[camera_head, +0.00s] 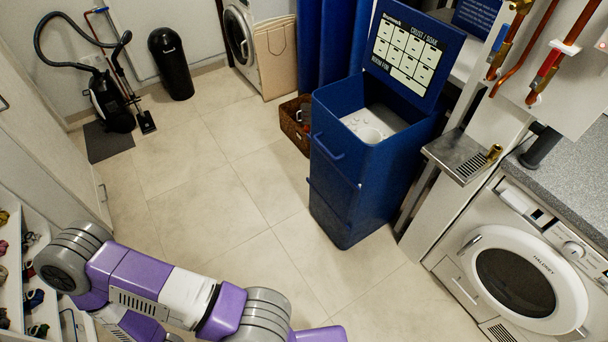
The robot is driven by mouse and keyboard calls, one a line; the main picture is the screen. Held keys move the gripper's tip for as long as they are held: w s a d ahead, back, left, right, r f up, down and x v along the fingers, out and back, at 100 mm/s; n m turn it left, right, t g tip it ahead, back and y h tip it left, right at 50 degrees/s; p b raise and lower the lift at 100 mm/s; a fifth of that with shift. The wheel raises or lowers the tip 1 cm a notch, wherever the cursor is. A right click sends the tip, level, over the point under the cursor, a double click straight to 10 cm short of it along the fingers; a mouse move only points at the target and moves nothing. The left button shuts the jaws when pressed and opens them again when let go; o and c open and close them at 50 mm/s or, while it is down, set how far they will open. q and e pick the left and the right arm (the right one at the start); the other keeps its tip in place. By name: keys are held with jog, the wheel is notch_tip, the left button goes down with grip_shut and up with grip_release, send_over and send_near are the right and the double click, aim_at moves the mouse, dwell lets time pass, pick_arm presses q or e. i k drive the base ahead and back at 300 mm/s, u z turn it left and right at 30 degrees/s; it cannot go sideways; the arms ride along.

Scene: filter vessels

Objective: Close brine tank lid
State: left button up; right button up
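The blue brine tank (345,190) stands on the floor right of the middle, a tall box with handles on its left front face. Its lid (441,42) is open and tilted up at the back, with a white printed chart on its inner face. Through the open top I see a white inside (372,123) with a round raised part. My purple and grey arm crosses the bottom left, well apart from the tank. Neither of my grippers shows.
A small metal shelf (458,157) and a washing machine (515,275) are right of the tank. A brown basket (292,124) sits close behind its left side. Copper pipes (515,50) hang at upper right. The tiled floor (235,190) left of the tank is clear.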

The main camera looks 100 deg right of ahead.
aim_at(413, 52)
jog(key=z, duration=3.55)
